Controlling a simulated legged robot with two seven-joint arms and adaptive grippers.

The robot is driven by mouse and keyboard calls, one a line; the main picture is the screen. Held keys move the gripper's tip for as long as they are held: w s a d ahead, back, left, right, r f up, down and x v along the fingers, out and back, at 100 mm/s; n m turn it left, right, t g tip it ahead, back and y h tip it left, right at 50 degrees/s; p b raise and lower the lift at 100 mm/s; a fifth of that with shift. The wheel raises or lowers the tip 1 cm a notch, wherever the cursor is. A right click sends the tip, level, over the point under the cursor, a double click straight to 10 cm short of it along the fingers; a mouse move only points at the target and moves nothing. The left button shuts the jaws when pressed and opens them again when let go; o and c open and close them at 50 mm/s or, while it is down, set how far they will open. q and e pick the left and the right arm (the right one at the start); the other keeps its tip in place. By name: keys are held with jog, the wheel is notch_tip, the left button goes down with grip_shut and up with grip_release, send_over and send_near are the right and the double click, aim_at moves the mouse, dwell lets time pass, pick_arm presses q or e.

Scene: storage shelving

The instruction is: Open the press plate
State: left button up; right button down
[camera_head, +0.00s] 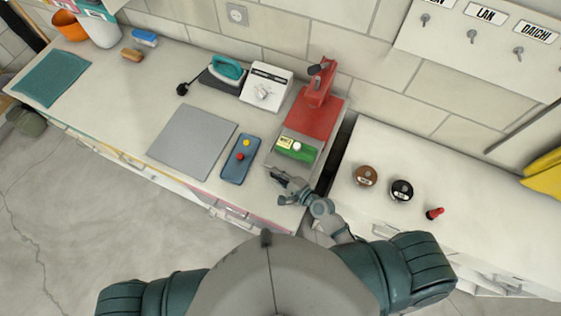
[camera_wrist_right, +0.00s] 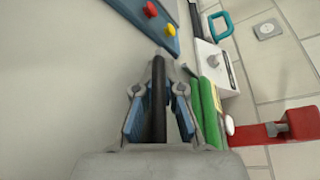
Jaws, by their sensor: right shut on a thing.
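The press (camera_head: 312,118) stands at the right end of the left counter, with a red upper body and a raised red arm at its back. Its grey front part carries a green panel (camera_head: 296,151) with a white knob and a small label. My right gripper (camera_head: 281,180) is at the front edge of the press. In the wrist view, my right gripper (camera_wrist_right: 158,92) is shut around a black bar-shaped handle (camera_wrist_right: 158,110), with a blue-lined finger on each side. The green part and red arm (camera_wrist_right: 278,132) show to its right. My left gripper is out of view.
A blue control box (camera_head: 239,160) with red and yellow buttons and a grey mat (camera_head: 193,140) lie left of the press. A white dial box (camera_head: 265,86) and a teal iron (camera_head: 224,72) stand behind. A dark gap separates the right counter, which holds two round stamps (camera_head: 366,175).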

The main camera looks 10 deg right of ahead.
jog(key=shift+w+d+r, duration=0.1)
jog(key=shift+w+r, duration=0.15)
jog(key=shift+r, duration=0.2)
jog(key=c, duration=1.2)
grip_release()
jog(key=shift+s+a+r, duration=0.1)
jog(key=shift+s+a, duration=0.1)
jog(key=shift+s, duration=0.2)
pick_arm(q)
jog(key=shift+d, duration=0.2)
pick_arm(e)
jog(key=shift+f, duration=0.2)
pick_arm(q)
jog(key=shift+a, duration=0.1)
pick_arm(e)
jog(key=shift+d+f, duration=0.1)
jog(key=shift+d, duration=0.05)
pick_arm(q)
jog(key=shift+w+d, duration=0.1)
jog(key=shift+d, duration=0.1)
pick_arm(e)
jog(key=v, duration=1.2)
jog(key=shift+f, duration=0.15)
